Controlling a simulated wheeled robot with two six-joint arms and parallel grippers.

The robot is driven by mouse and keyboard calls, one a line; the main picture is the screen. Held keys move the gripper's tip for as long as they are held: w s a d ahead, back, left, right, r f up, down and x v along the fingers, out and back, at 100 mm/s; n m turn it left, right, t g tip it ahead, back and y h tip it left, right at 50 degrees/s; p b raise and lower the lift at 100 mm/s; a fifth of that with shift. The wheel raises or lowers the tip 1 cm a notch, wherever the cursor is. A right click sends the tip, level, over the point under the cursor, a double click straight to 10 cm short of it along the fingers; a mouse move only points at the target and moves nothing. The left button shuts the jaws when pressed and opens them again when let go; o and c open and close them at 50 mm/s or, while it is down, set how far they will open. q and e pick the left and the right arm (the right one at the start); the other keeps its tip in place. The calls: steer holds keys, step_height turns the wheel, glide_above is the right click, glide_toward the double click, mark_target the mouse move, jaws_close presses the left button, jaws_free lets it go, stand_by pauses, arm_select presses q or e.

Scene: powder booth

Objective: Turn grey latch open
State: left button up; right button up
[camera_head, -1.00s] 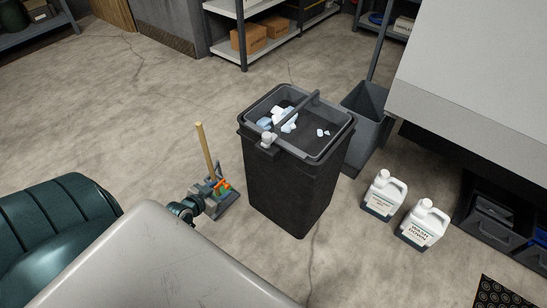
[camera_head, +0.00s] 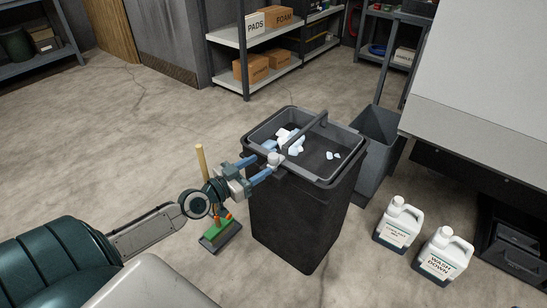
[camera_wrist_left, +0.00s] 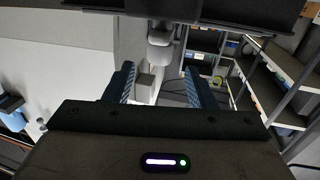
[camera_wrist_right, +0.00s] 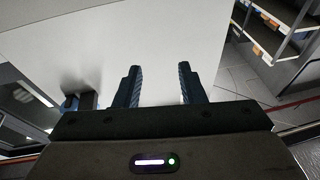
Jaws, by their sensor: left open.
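The pale grey latch (camera_head: 274,159) is a small knob on the near left rim of the black bin (camera_head: 300,220). It also shows in the left wrist view (camera_wrist_left: 160,38), ahead of the fingertips and between their lines. My left gripper (camera_head: 260,167) is open, its blue fingers reaching toward the latch from the left. Its tips are close to the latch; I cannot tell whether they touch it. The left wrist view shows both fingers (camera_wrist_left: 159,72) apart with nothing held. My right gripper (camera_wrist_right: 159,70) is open and empty, seen only in its own wrist view.
The bin's grey inner tray holds white and pale blue pieces (camera_head: 289,141) under a dark handle (camera_head: 306,132). A grey bin (camera_head: 377,140) stands behind it. Two white jugs (camera_head: 399,224) stand right.

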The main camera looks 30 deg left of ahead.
mark_target(269, 159)
arm_select(q)
steer(key=x, duration=0.5)
steer(key=shift+p, duration=0.4)
steer(key=shift+x, duration=0.8)
arm_select(e)
step_height(269, 159, down, 6)
steer(key=s+g, duration=0.1)
steer(key=g, duration=0.2)
steer(key=shift+a+g, duration=0.2)
steer(key=shift+g, duration=0.2)
arm_select(q)
steer(key=c, duration=1)
